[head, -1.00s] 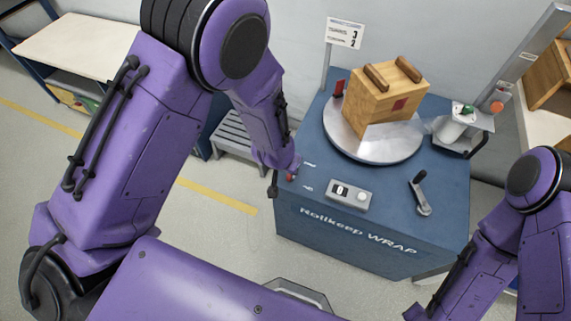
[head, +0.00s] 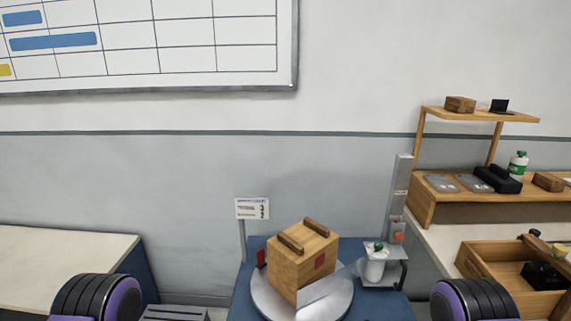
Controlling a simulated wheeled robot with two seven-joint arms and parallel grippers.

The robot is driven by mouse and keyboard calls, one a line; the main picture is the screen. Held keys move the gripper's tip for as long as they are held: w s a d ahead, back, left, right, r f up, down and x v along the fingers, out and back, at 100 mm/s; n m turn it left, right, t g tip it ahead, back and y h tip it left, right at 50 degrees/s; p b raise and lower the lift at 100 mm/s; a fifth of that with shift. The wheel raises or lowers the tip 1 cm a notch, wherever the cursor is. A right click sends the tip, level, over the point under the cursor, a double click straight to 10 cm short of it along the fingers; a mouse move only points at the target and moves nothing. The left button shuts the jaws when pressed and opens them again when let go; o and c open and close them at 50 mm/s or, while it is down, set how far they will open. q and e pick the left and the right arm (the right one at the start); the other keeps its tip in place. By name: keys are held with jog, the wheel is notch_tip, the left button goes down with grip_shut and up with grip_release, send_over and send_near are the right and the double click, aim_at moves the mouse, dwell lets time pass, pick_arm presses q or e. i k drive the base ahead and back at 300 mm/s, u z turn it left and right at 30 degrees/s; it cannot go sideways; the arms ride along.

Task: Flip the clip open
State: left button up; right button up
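A small red upright piece (head: 262,258), which looks like the clip, stands at the left rim of the round grey turntable (head: 338,306). It is too small to tell whether it is open or shut. A wooden box (head: 290,268) with two dark bars on top and a red square on one side sits on the turntable, just right of the red piece. Neither of my grippers is in view; only a rounded joint of each arm shows at the bottom left and bottom right.
The turntable is on a blue machine (head: 375,308) with a sign (head: 252,208) behind it. A white roll (head: 374,268) on a holder and a grey post (head: 398,190) stand to the right. A pale table (head: 60,270) is left; wooden shelving (head: 470,205) is right.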

aim_at(261, 258)
jog(key=z, duration=2.55)
jog(key=k, duration=1.3)
jog(key=u, duration=1.75)
jog(key=i, duration=1)
